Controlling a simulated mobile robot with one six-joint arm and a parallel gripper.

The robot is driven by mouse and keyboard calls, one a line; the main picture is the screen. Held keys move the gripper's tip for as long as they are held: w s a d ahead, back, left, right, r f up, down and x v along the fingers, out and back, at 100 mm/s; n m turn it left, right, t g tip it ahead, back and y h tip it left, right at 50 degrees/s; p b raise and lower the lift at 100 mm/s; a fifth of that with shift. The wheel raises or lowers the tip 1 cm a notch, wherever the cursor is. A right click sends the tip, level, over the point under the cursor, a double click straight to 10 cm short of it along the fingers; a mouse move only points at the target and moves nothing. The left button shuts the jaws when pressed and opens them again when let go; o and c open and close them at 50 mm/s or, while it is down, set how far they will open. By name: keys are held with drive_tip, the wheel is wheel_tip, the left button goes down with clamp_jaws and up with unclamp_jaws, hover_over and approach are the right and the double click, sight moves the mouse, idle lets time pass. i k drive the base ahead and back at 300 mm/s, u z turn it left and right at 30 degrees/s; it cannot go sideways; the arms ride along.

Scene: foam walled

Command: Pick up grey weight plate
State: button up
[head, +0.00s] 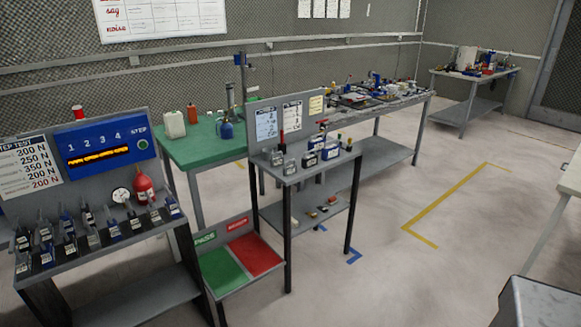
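I cannot make out a grey weight plate for certain in the head view. Several small grey and dark pieces stand on the small stand (352,156) in the middle, too small to tell apart. A row of small dark pieces with pale labels (114,231) lies on the test bench (35,282) at the left; I cannot tell if a plate is among them. My gripper is not in view.
A low stand has a green pad (222,272) and a red pad (256,253). A green-topped table (190,150) and a cluttered workbench (428,95) stand behind. A small table (447,113) is far right. Open floor (390,270) lies centre right, with yellow tape.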

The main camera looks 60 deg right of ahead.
sight(289, 169)
drive_tip(key=z, duration=0.75)
drive_tip(key=i, duration=1.2)
drive_tip(key=z, duration=0.55)
